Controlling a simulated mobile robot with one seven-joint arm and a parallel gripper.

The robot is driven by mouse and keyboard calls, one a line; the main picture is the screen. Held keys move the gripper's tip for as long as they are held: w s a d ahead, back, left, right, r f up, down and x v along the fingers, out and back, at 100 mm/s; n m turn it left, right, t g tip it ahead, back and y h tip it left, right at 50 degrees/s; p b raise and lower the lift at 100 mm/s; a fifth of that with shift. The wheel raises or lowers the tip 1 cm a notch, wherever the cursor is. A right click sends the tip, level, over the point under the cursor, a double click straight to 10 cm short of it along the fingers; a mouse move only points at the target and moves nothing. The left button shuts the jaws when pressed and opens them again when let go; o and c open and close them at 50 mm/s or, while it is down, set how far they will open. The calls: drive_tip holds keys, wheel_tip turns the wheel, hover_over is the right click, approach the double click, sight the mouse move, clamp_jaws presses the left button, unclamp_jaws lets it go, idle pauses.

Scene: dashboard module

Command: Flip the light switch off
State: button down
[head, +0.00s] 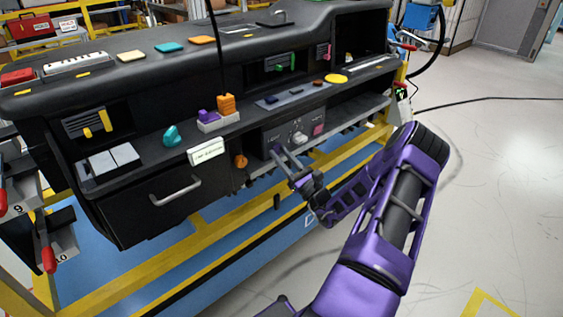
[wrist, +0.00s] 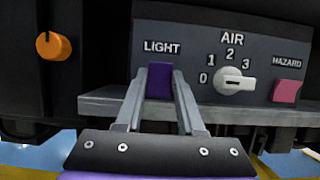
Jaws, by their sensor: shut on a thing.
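The light switch (wrist: 160,83) is a purple rocker under the white word LIGHT on a dark grey control panel (wrist: 200,30). It also shows as a small purple patch on the panel in the head view. My gripper (wrist: 160,90) has its two grey fingers on either side of the switch, shut on it. In the head view, my gripper (head: 281,154) reaches to the left part of the panel from the lower right. The fingers hide the side edges of the switch, and which way it is tilted is hard to tell.
Right of the switch are a white AIR dial (wrist: 234,79) and a pink HAZARD button (wrist: 287,92). An orange knob (wrist: 53,45) is on the left. A grey ledge (wrist: 250,114) runs below the panel. Open floor (head: 490,200) lies to the right.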

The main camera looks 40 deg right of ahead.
drive_tip(key=c, duration=0.5)
unclamp_jaws()
drive_tip(key=v, duration=1.7)
drive_tip(key=shift+s+p, duration=0.3)
